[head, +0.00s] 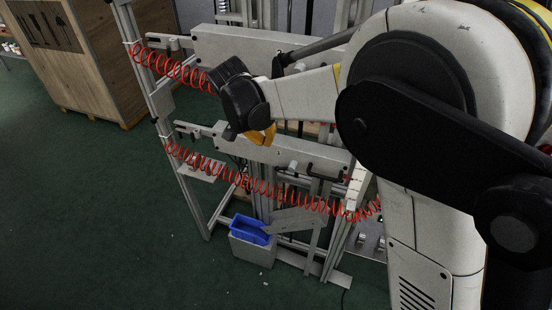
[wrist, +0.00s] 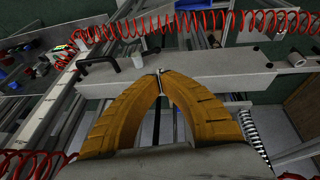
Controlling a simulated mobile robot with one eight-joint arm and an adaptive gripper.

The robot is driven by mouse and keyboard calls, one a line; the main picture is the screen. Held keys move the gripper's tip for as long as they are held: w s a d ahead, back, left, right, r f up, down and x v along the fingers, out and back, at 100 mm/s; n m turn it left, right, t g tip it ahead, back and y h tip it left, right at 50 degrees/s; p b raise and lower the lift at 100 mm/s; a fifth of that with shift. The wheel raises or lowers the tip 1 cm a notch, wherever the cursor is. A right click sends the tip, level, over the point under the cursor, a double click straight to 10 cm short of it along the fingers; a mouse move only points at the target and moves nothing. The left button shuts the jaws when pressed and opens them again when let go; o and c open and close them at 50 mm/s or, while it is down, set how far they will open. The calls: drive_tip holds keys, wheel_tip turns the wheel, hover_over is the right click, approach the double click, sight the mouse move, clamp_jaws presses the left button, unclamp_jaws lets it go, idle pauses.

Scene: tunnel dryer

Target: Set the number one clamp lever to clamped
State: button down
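In the wrist view a black bent handle (wrist: 98,62) stands on the left part of a grey beam (wrist: 215,82). A small metal piece (wrist: 160,82) shows right at my fingertips; I cannot tell whether they touch it. My gripper (wrist: 158,73) has two orange fingers arched together, with their tips meeting over the beam. In the head view my gripper (head: 262,136) is in front of the lower grey beam (head: 290,152), its fingertips partly hidden by my dark wrist.
Red coiled hoses (head: 260,188) hang across the frame, and one crosses the top of the wrist view (wrist: 190,22). A blue bin (head: 250,229) sits low by the frame. A wooden crate (head: 85,75) stands at the back left. The green floor at left is clear.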

sight(276, 168)
drive_tip(key=shift+f, duration=0.1)
drive_tip(key=b+x, duration=0.2)
drive_tip(key=x, duration=0.4)
drive_tip(key=b+x, duration=0.1)
drive_tip(key=x, duration=0.5)
drive_tip(key=shift+s+d+f+b, duration=0.15)
drive_tip(key=shift+d+f+b, duration=0.1)
drive_tip(key=shift+b, duration=0.15)
drive_tip(key=shift+d+f, duration=0.25)
drive_tip(key=shift+f, duration=0.35)
drive_tip(key=shift+f+b, duration=0.1)
drive_tip(key=shift+b, duration=0.25)
drive_tip(key=shift+a+f+h, duration=0.1)
drive_tip(key=shift+h, duration=0.2)
